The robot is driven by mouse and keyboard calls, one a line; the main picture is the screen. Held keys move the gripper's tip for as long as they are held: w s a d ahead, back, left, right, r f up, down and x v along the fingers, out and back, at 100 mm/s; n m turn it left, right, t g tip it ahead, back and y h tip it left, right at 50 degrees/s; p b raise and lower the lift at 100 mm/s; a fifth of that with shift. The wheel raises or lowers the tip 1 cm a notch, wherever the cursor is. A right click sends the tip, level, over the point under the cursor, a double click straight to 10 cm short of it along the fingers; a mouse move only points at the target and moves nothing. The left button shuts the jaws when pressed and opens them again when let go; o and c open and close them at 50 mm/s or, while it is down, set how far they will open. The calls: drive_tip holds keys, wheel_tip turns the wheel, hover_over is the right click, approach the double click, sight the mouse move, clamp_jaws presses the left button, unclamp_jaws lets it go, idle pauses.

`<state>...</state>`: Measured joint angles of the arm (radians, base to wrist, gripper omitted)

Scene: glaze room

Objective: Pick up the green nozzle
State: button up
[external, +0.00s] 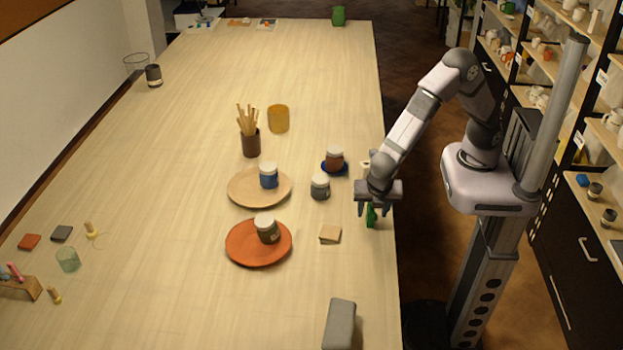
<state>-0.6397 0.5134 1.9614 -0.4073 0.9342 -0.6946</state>
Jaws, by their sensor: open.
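The green nozzle (371,216) stands near the right edge of the long pale table, and its upper part is hidden by my gripper. My gripper (374,211) points down over it with the fingers open, one on each side of the nozzle. I cannot tell whether either finger touches it.
Left of my gripper are a grey-lidded jar (320,187), a brown jar (335,158) on a blue saucer, and a small tan square (330,234). An orange plate (240,252) and a tan plate (240,197) each hold a jar. A grey block (340,323) lies at the front.

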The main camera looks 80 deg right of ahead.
drive_tip(key=shift+d+f, duration=0.2)
drive_tip(key=shift+f, duration=0.2)
drive_tip(key=c, duration=1.1)
drive_tip(key=shift+r, duration=0.1)
drive_tip(key=shift+c, duration=0.2)
drive_tip(key=shift+r+b, duration=1.1)
drive_tip(key=shift+r, duration=3.85)
